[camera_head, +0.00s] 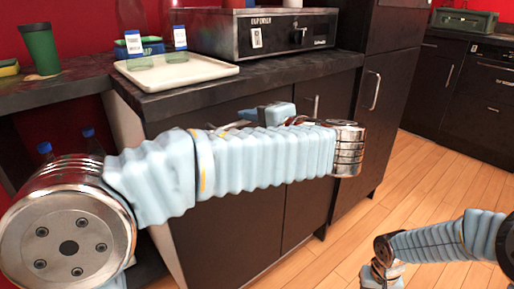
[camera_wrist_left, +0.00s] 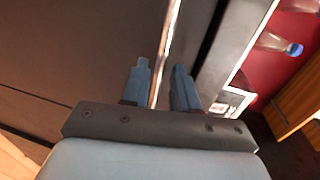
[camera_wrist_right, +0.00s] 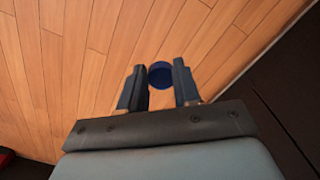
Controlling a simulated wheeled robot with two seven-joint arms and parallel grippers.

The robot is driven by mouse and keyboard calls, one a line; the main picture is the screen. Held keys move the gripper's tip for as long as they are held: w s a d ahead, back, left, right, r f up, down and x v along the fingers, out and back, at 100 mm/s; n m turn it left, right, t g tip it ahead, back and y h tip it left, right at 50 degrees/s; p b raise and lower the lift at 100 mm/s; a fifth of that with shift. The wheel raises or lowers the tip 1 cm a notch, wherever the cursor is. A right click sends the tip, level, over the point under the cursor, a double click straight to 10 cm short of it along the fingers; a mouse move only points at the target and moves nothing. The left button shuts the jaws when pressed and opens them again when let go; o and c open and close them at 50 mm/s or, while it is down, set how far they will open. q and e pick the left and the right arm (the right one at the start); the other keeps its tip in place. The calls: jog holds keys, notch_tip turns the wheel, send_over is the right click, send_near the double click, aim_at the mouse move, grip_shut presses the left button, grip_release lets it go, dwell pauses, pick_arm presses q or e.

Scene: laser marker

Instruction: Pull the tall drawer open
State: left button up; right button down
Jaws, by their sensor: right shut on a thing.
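The tall drawer is most likely the dark left cabinet front (camera_head: 205,235) under the counter; my left arm covers its upper part and handle in the head view. In the left wrist view a bright metal bar handle (camera_wrist_left: 171,35) runs along a dark panel (camera_wrist_left: 90,50). My left gripper (camera_wrist_left: 161,66) is open, with one finger on each side of this handle; whether they touch it I cannot tell. My right gripper (camera_wrist_right: 158,80) is shut on a round blue thing (camera_wrist_right: 160,74), held above the wooden floor, away from the cabinet.
Another upright handle (camera_head: 315,108) is on the cabinet front to the right, and one (camera_head: 374,90) on the tall cabinet beyond. A white tray (camera_head: 170,75) and a dark machine (camera_head: 265,35) stand on the counter.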

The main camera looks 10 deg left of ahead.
pick_arm(q)
jog(key=shift+x, duration=1.35)
grip_shut()
